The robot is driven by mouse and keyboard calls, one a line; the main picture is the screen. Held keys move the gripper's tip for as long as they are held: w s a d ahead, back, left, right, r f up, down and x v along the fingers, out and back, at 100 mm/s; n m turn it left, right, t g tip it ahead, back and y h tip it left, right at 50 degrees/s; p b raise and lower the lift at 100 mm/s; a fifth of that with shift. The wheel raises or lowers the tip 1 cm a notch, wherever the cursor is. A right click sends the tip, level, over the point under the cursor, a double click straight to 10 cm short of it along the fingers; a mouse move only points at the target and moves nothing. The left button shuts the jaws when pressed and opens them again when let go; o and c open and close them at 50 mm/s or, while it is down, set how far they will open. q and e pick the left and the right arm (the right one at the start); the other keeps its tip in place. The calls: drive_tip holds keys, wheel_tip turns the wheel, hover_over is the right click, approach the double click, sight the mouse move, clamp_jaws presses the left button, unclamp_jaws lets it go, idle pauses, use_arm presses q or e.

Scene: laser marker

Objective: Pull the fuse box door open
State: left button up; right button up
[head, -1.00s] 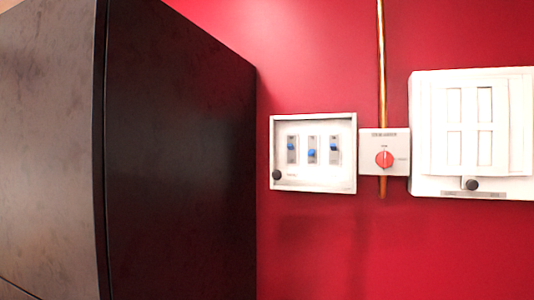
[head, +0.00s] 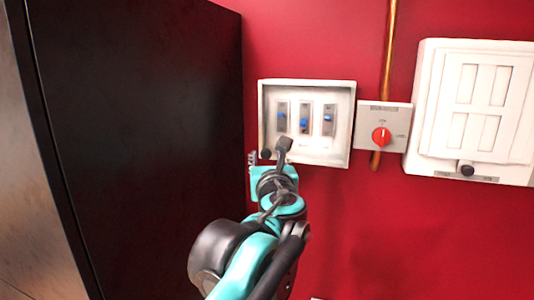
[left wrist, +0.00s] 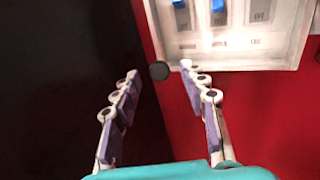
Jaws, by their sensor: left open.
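The fuse box (head: 345,125) is a white frame on the red wall with several blue switches inside. Its front appears closed, though a clear door is hard to make out. A round black knob (head: 265,154) sits at its lower left corner; it also shows in the left wrist view (left wrist: 159,71). My left gripper (head: 269,151) is at that corner, open. In the left wrist view its fingertips (left wrist: 160,70) stand on either side of the knob, with gaps showing, not closed on it. My right gripper is in neither view.
A grey switch box (head: 398,118) with a red dial and a copper pipe (head: 389,50) are right of the fuse box. A larger white panel (head: 430,100) is farther right. A dark cabinet (head: 140,130) stands close on the left. The wall below is clear.

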use_arm(q)
drive_tip(key=shift+w+a, duration=0.1)
drive_tip(key=shift+w, duration=0.75)
drive_tip(key=shift+s, duration=0.1)
clamp_jaws()
